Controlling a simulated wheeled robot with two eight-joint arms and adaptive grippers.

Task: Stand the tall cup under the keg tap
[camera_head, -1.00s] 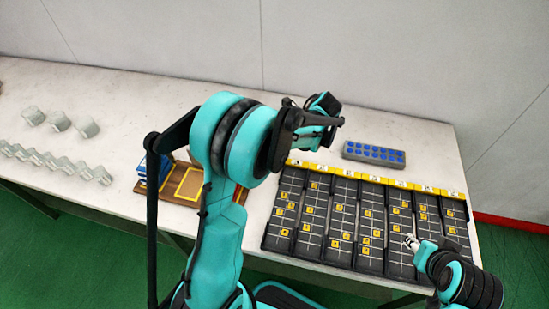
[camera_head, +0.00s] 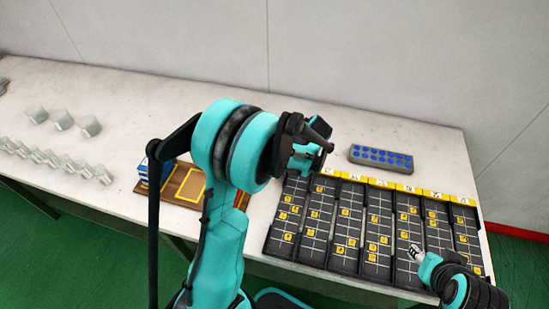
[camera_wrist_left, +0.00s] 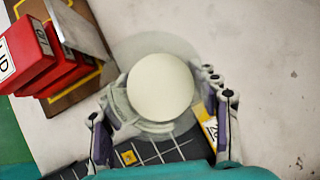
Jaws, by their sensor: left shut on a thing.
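My left gripper (camera_wrist_left: 160,107) is shut around a pale round cup (camera_wrist_left: 160,86), with one finger on each side in the left wrist view. The cup's cream-coloured round face points at the camera, and a larger grey, see-through round shape shows behind it. In the head view my own left arm mostly hides the left gripper (camera_head: 308,158), and I cannot make out the cup there. My right gripper (camera_head: 414,252) is above the right part of the black grid mat; its fingers are too small to judge. I cannot make out a keg tap in either view.
The black grid mat (camera_head: 347,222) with yellow markers fills the table's front right. A grey tray with blue dots (camera_head: 381,157) lies behind it. A brown board (camera_head: 184,184) is left of my arm. Red boxes (camera_wrist_left: 30,50) stand at left in the wrist view. Several clear cups (camera_head: 62,119) stand far left.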

